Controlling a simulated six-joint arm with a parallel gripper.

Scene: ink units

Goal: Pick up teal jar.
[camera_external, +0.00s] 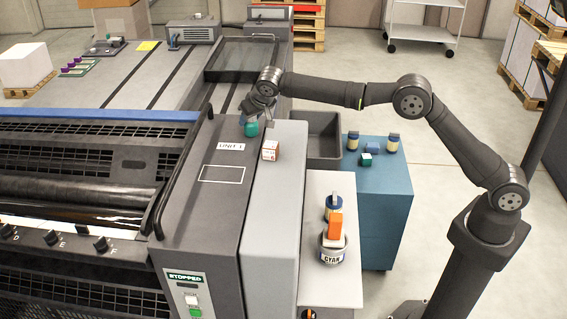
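A small rounded teal object, which looks like the teal jar (251,129), is at the back end of the machine's dark top panel. My gripper (258,116) reaches down right over it from above, with the fingertips close to its upper part. I cannot tell whether the fingers touch the jar or are closed on it. It is also unclear whether the jar rests on the panel or hangs just above it.
A small white and brown box (270,150) stands close by on the grey cover (275,195). A dark open bin (324,135) is to the right. A blue cabinet (385,190) carries several small items.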

